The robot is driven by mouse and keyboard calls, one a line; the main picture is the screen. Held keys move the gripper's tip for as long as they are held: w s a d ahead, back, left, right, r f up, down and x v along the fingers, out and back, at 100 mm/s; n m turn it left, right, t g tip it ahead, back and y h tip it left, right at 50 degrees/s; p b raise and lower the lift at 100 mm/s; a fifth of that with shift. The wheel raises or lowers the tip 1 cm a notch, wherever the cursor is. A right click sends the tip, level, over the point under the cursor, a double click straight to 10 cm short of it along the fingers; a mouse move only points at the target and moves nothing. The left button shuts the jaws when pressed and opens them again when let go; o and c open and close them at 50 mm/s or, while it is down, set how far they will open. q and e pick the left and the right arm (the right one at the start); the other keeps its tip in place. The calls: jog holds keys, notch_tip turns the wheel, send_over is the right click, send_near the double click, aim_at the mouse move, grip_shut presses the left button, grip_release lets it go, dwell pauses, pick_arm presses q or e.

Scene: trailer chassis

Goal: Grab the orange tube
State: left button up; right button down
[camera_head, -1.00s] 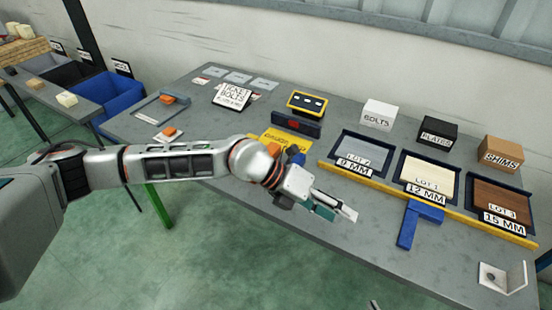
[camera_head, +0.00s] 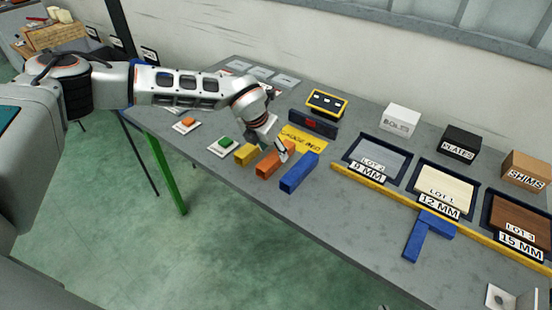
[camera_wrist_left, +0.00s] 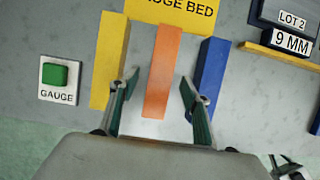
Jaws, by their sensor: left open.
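The orange tube (camera_head: 268,165) lies near the front edge of the grey table, between a yellow bar (camera_head: 246,154) and a blue bar (camera_head: 299,173). In the left wrist view the orange tube (camera_wrist_left: 163,65) runs up the middle. My left gripper (camera_head: 279,150) is over the tube's far part in the head view. In the left wrist view its open fingers (camera_wrist_left: 160,86) stand on either side of the tube, with the yellow bar left and the blue bar right. I cannot tell the height gap or any contact.
A yellow gauge bed sheet (camera_head: 306,139) lies behind the tube. A green gauge button (camera_head: 225,142) is to its left. Lot trays (camera_head: 378,157) stand to the right behind a yellow rail (camera_head: 400,197). A blue angled piece (camera_head: 417,238) lies in front of the rail.

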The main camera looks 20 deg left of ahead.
aim_at(276, 154)
pick_arm(q)
jog(key=shift+x, duration=1.95)
jog(key=shift+d+r, duration=0.1)
grip_shut()
jog(key=shift+w+r, duration=0.1)
jog(key=shift+r, duration=0.05)
